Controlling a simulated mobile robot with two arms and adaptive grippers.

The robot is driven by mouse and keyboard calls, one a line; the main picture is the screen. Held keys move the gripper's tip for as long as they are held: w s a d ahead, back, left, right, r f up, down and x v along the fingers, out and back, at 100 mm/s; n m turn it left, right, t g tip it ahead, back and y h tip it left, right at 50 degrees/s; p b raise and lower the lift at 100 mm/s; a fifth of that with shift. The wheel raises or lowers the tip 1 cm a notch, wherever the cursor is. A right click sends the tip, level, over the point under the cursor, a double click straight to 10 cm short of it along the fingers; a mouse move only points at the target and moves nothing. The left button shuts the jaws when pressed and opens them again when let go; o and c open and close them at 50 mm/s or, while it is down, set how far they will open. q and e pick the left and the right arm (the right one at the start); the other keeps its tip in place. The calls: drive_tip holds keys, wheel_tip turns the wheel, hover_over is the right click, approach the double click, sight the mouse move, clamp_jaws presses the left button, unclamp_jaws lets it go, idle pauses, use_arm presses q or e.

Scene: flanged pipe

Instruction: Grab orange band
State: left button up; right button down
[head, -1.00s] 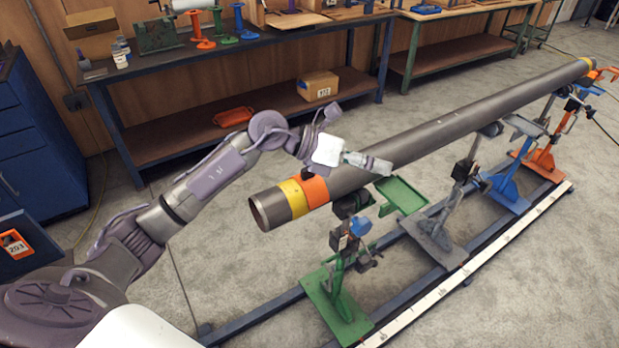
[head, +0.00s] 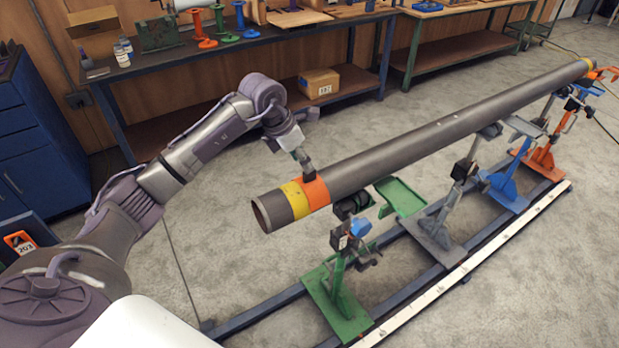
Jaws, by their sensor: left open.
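The orange band (head: 317,192) wraps the long grey pipe (head: 420,139) near its near, open end, beside a yellow band (head: 295,200). My left gripper (head: 308,175) is open and points down at the top of the pipe by the orange band. Its fingertips are small and dark here, and I cannot tell whether they touch the band. A small dark spot lies on top of the band under the fingers. My right gripper is not in view.
The pipe rests on several stands, a green one (head: 338,300) nearest, on a blue rail frame. A green tray (head: 401,196) sits beside the pipe. Workbenches (head: 250,50) stand behind. The floor left of the pipe is clear.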

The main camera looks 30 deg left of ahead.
sight(309, 183)
use_arm(q)
drive_tip(key=shift+w+d+f, duration=0.1)
drive_tip(key=shift+f, duration=0.25)
drive_tip(key=p+x, duration=0.3)
drive_tip(key=x, duration=0.1)
drive_tip(key=shift+w+d+f, duration=0.15)
drive_tip(key=shift+d+f, duration=0.05)
drive_tip(key=shift+f, duration=0.15)
drive_tip(key=shift+w+f, duration=0.1)
drive_tip(key=shift+f, duration=0.2)
clamp_jaws()
